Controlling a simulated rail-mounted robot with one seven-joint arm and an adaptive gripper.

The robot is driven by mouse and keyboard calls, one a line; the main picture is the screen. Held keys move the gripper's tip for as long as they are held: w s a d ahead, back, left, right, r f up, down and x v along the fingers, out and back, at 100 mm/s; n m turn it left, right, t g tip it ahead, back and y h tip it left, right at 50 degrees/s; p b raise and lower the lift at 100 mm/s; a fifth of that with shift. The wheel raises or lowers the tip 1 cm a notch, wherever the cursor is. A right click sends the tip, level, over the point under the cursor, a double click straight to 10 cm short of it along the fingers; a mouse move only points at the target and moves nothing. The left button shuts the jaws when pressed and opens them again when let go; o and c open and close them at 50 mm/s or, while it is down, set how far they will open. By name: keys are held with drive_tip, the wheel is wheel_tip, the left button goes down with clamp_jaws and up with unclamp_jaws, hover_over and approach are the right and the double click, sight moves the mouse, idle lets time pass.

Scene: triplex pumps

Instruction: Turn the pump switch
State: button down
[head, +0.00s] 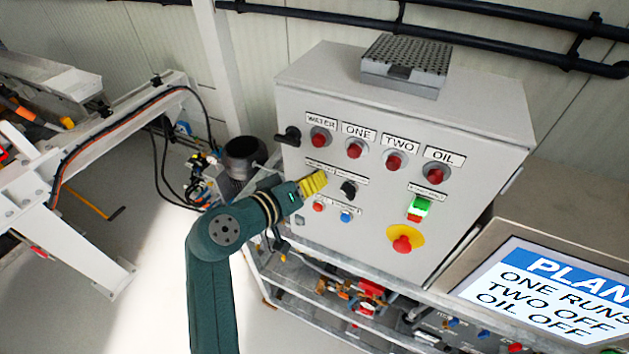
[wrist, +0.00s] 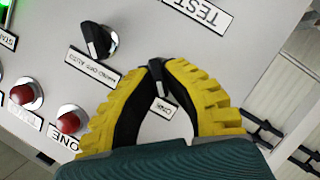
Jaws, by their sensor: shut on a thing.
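The grey control panel (head: 375,230) carries two rotary switches in its middle row. My gripper (head: 316,182), with yellow ribbed fingers, is at the left one and hides it in the head view. In the wrist view my gripper (wrist: 156,70) is shut on a small black switch knob (wrist: 158,84), mostly covered by the dark finger pads. A small label lies beside it, between the fingers. The other black switch (head: 348,190) is free, just right of the fingers. In the wrist view this free switch (wrist: 98,40) sits beside a label reading HAND-OFF-AUTO.
Red lamps labelled WATER, ONE, TWO and OIL (head: 436,174) line the panel top. A black handle (head: 289,136) sticks out at left. A green-lit switch (head: 418,208) and red emergency button (head: 402,244) are at right. The screen (head: 550,300) reads PLAN, ONE RUNS, TWO OFF, OIL OFF.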

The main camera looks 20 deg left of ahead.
drive_tip(key=shift+f, duration=0.15)
idle(0.4)
drive_tip(key=c, duration=1.1)
unclamp_jaws()
drive_tip(key=shift+c, duration=0.2)
drive_tip(key=v, duration=1.2)
drive_tip(key=shift+a, duration=0.1)
